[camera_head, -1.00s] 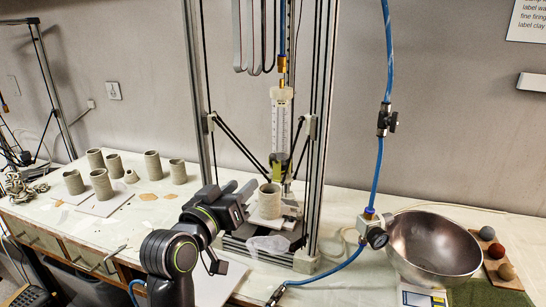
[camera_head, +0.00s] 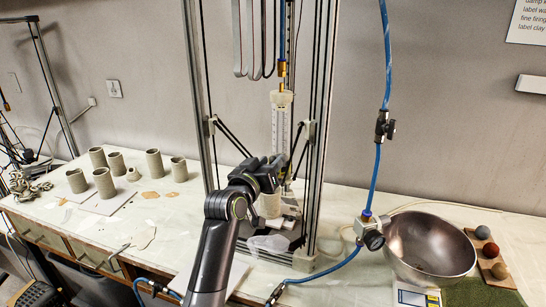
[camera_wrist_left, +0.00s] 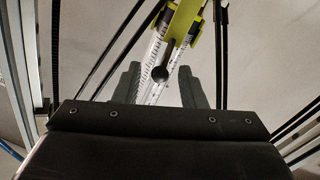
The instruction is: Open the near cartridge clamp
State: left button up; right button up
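The cartridge (camera_head: 281,128) is a clear graduated tube standing upright in the printer frame, with a white cap and a brass fitting above. In the left wrist view the yellow-green clamp (camera_wrist_left: 185,18) wraps the cartridge (camera_wrist_left: 153,60). A dark lever with a round black knob (camera_wrist_left: 160,74) hangs from it. In the head view my left gripper (camera_head: 276,162) is in front of the cartridge's lower part and hides the clamp. In the left wrist view its two fingers (camera_wrist_left: 160,84) are apart, one each side of the knob; contact cannot be told. My right gripper is not in view.
Frame posts (camera_head: 322,130) and thin black rods stand close around the cartridge. A blue hose (camera_head: 377,170) with a valve hangs to the right, near a metal bowl (camera_head: 432,248). Several clay cylinders (camera_head: 154,164) stand at left.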

pick_arm(q)
jog(key=shift+x, duration=1.05)
grip_shut()
